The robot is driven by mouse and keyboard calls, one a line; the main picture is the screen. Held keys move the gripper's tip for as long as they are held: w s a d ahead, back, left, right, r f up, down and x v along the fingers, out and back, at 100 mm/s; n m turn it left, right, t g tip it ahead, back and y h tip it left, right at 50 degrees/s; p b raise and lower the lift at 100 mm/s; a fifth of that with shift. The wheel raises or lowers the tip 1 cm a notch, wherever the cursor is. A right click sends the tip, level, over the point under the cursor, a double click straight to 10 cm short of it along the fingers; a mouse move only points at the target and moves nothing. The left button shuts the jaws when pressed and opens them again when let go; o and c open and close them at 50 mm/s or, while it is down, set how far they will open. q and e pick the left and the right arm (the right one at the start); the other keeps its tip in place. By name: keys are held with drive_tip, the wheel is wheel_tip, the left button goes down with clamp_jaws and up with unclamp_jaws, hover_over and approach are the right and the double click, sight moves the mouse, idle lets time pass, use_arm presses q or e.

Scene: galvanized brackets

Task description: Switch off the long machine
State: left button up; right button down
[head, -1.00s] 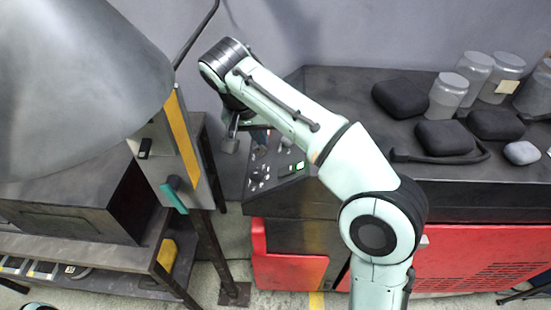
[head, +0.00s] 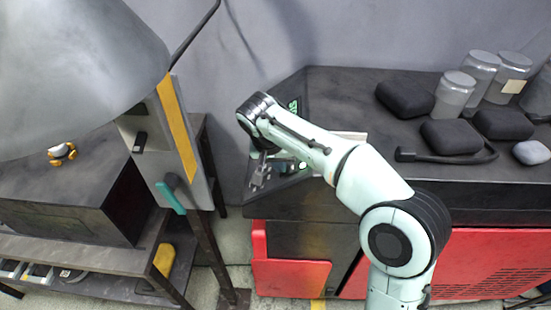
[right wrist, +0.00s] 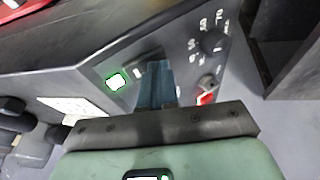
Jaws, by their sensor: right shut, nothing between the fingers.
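The long machine (head: 330,205) is black and red and runs along the right side of the head view. Its sloped control panel (right wrist: 75,85) is at its left end. In the right wrist view the panel has a green-lit switch (right wrist: 117,81), a numbered dial (right wrist: 212,41), a smaller knob (right wrist: 207,83) and a red control (right wrist: 205,98) partly behind the gripper body. My right gripper (right wrist: 157,66) is shut and empty over the panel, between the green switch and the dial; contact cannot be told. It also shows in the head view (head: 262,178). My left gripper is out of view.
Black pouches (head: 450,137) and grey lidded jars (head: 455,94) stand on the machine top. Left of a narrow gap is another machine with a teal-handled lever (head: 171,196) and a yellow strip (head: 176,130). A large grey hood (head: 75,70) covers the upper left.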

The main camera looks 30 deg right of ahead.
drive_tip(key=shift+f+h, duration=0.25)
drive_tip(key=shift+h, duration=0.15)
drive_tip(key=shift+f, duration=0.1)
drive_tip(key=shift+r, duration=0.2)
drive_tip(key=shift+r+p, duration=0.65)
drive_tip(key=shift+r, duration=0.05)
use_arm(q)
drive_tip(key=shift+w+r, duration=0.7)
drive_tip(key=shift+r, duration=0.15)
